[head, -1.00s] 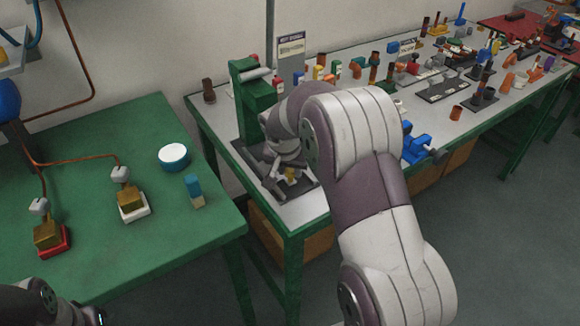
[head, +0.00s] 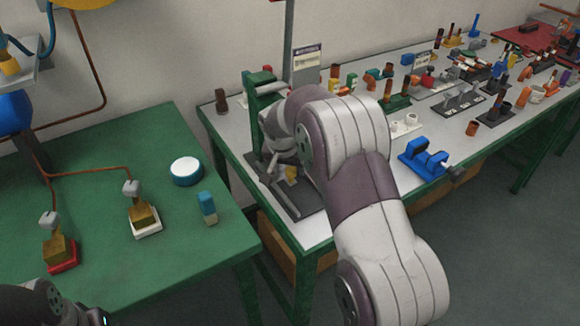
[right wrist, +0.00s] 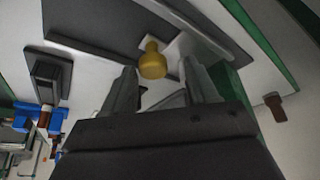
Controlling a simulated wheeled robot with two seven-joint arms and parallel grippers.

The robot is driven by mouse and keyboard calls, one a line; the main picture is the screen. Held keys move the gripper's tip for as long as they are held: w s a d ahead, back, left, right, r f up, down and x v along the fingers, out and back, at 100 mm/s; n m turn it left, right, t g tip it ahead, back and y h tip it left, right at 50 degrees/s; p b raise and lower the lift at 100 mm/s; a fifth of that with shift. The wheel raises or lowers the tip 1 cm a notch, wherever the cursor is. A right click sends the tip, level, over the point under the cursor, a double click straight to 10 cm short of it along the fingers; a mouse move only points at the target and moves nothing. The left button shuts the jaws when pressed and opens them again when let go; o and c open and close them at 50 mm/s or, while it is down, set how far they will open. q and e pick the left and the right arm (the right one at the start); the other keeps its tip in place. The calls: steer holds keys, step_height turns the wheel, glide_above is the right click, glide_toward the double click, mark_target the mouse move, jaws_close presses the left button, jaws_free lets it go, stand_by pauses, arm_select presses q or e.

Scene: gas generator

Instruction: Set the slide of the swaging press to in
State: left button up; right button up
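The green swaging press (head: 262,105) stands on a dark base plate at the near left end of the grey table, partly hidden behind my right arm. A yellow knob (head: 291,172), which looks like part of its slide, sits low at the front. My right gripper (head: 270,178) is down at the press beside this knob. In the right wrist view the right gripper (right wrist: 160,85) is open, its fingers apart, with the yellow knob (right wrist: 152,65) between and just beyond the fingertips. Whether they touch it I cannot tell. Only part of my left arm shows, without its gripper.
The grey table (head: 228,128) carries a blue clamp-like fixture (head: 425,158) and many small parts farther back. The green table (head: 95,180) at left holds a round white-and-blue container (head: 187,171), a blue block (head: 208,207) and two wired blocks. A gap separates the tables.

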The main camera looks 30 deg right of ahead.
steer(key=shift+s, duration=0.1)
steer(key=p+v, duration=0.1)
steer(key=v, duration=1.1)
steer(key=shift+r, duration=0.3)
